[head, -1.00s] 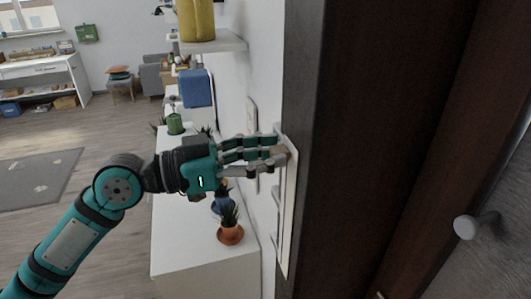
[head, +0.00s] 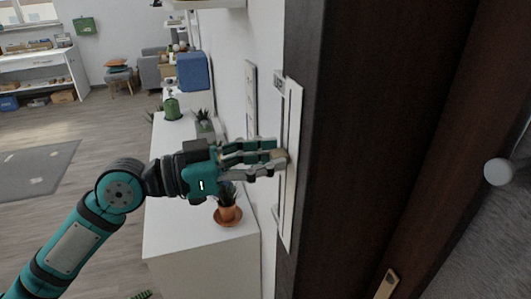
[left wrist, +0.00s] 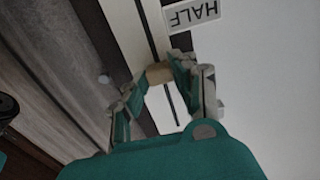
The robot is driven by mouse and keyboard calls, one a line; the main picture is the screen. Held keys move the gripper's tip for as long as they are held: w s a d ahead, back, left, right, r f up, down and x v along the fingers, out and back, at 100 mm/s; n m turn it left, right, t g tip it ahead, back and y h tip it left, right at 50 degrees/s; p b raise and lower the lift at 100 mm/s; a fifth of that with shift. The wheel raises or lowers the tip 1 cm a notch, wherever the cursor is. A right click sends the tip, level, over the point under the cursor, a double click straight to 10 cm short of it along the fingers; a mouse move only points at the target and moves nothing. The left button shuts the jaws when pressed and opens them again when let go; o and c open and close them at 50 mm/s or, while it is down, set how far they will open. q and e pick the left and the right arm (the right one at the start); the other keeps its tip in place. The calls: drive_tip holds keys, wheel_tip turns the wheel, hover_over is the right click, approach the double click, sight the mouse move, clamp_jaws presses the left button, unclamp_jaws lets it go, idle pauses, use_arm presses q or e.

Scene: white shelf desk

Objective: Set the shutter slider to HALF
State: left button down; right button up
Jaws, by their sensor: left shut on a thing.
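The shutter slider is a tall white panel (head: 290,205) with a long slot, fixed upright on the wall beside the dark door frame. Its tan knob (head: 280,156) sits near mid-height of the panel. My left gripper (head: 279,158) is shut on the knob, coming from the left. In the left wrist view the knob (left wrist: 158,73) is between the fingertips, on the dark slot. A HALF label (left wrist: 193,14) is beside the track, above and right of the knob in that picture. The fingers hide part of the panel. My right gripper is not in view.
A dark door frame (head: 350,130) stands close on the right, with a round knob (head: 500,171) beyond. A white cabinet (head: 180,230) with potted plants (head: 227,212) is below my left gripper. A blue box (head: 192,72) is farther back by the wall.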

sight(286, 177)
use_arm(q)
wheel_tip(286, 177, down, 5)
drive_tip(key=b, duration=0.2)
drive_tip(key=shift+f+b, duration=0.1)
drive_tip(key=shift+b, duration=0.3)
drive_tip(key=shift+r, duration=0.2)
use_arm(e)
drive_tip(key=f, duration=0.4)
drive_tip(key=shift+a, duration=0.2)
use_arm(q)
drive_tip(key=c, duration=1)
unclamp_jaws()
drive_tip(key=shift+r, duration=0.1)
drive_tip(key=shift+c, duration=0.2)
drive_tip(key=shift+a, duration=0.25)
drive_tip(key=v, duration=1.1)
drive_tip(key=shift+a, duration=0.25)
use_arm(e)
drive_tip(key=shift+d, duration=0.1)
use_arm(q)
drive_tip(key=shift+s, duration=0.15)
